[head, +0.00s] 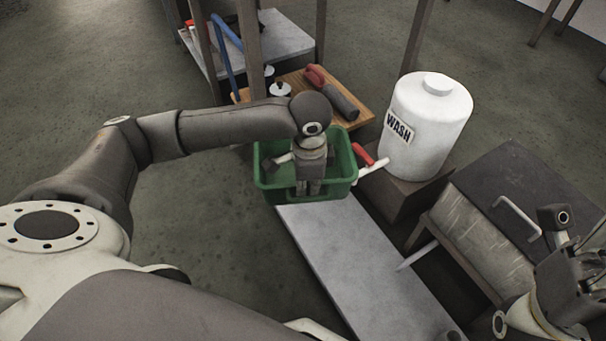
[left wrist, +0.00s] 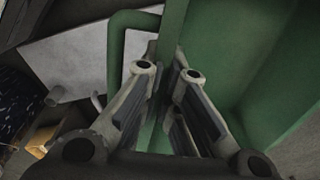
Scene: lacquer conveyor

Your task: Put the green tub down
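The green tub (head: 272,181) is an open box, upright at the far end of a pale grey slab (head: 345,245). My left gripper (head: 308,188) points down at the tub's near wall. In the left wrist view, the fingers of the left gripper (left wrist: 168,78) are close together on either side of the tub's green wall (left wrist: 172,40), with a green handle beside them. My right gripper (head: 580,280) is at the lower right, its fingers unclear.
A white WASH barrel (head: 428,125) with a tap stands on a brown block right of the tub. A dark-lidded chest (head: 520,185) stands further right. A wooden board (head: 345,88) with tools lies behind.

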